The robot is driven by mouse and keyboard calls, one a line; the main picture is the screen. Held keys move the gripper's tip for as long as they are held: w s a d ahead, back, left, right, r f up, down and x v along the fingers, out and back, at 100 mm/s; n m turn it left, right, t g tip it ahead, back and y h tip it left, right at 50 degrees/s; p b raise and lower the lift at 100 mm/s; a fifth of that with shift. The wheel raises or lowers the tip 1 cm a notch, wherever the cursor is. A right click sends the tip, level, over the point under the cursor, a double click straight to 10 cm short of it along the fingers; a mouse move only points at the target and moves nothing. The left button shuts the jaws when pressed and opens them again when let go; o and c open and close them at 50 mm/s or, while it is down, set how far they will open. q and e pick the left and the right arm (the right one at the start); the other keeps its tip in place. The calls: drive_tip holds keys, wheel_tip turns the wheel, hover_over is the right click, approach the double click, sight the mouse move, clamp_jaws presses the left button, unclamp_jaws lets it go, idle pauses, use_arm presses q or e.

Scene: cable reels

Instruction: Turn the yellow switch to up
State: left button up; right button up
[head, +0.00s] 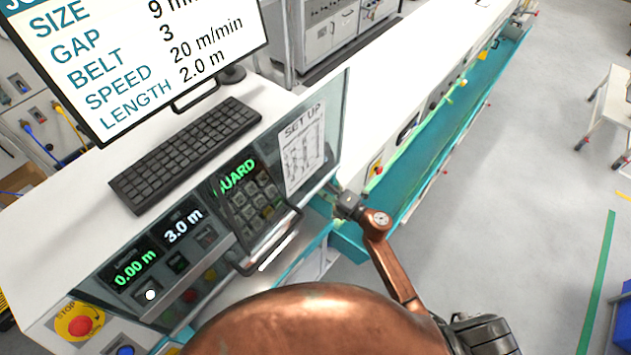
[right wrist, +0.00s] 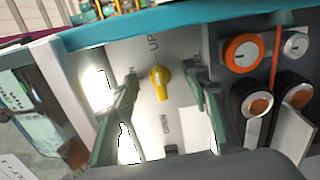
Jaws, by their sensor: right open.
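In the right wrist view, the yellow switch (right wrist: 160,82) is a small knob on a pale panel. Its narrow end extends down in the picture, away from the "UP" label above it. Another label to its right is partly hidden by a finger, and "OPEN" shows below. My right gripper (right wrist: 161,92) is open, with one green finger on each side of the switch. The switch is not visible in the head view. My left gripper is in neither view.
Orange-ringed and black-ringed round controls (right wrist: 242,52) sit right of the switch. A teal edge (right wrist: 200,20) runs above the panel. In the head view, a console with a keyboard (head: 187,152), monitor (head: 130,60) and red stop button (head: 79,323) stands left; open floor (head: 530,200) lies right.

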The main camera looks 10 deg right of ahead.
drive_tip(key=v, duration=0.8)
idle(0.4)
idle(0.5)
